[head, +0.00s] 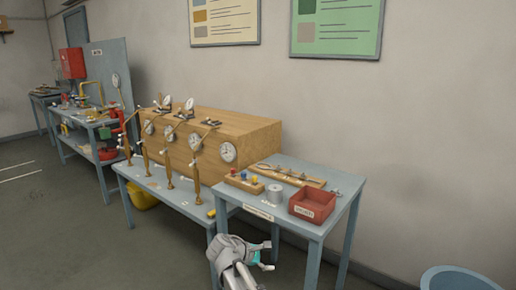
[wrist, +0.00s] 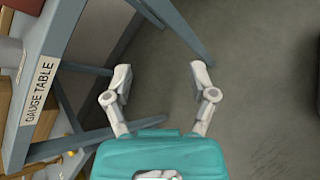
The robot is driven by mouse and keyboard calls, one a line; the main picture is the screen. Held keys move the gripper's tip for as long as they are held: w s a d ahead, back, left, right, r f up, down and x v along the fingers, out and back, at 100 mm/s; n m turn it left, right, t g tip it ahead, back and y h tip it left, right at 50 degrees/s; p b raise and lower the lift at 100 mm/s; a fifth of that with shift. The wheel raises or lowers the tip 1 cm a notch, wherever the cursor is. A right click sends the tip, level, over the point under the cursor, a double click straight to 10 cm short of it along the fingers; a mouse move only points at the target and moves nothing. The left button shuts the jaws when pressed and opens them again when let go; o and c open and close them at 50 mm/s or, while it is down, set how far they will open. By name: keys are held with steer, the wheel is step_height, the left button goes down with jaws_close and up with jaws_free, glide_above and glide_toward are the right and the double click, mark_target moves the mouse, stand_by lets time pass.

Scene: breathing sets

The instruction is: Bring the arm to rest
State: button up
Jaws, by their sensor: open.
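My gripper (head: 264,256) is low in front of the near table in the head view, beside its front legs. In the wrist view its two fingers (wrist: 158,84) are spread wide with bare floor between them. The gripper is open and holds nothing. The near table (head: 337,213), labelled "GAUGE TABLE" in the wrist view (wrist: 34,100), stands close to it. The rest of my arm is mostly out of the head view.
The gauge table carries a red box (head: 312,204), a grey cylinder (head: 274,193) and wooden trays (head: 292,176). A wooden cabinet with gauges (head: 220,135) stands on the bench to the left. A blue bin (head: 458,279) is at the lower right. Floor (head: 60,235) at left is clear.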

steer(key=s+d+f+m+g+y, duration=0.3)
steer(key=s+d+f+m+y, duration=0.15)
steer(key=s+d+m, duration=0.3)
steer(key=s+d+f+m+g+y, duration=0.2)
steer(key=s+d+f+m+y, duration=0.25)
steer(key=s+d+m, duration=0.35)
step_height(320, 180, up, 19)
steer(key=w+a+m+y+p, duration=0.1)
steer(key=p, duration=1.7)
steer(key=shift+a, duration=0.4)
steer(key=shift+f, duration=0.15)
steer(key=shift+c, duration=0.2)
steer(key=shift+c, duration=0.9)
steer(key=shift+s, duration=0.1)
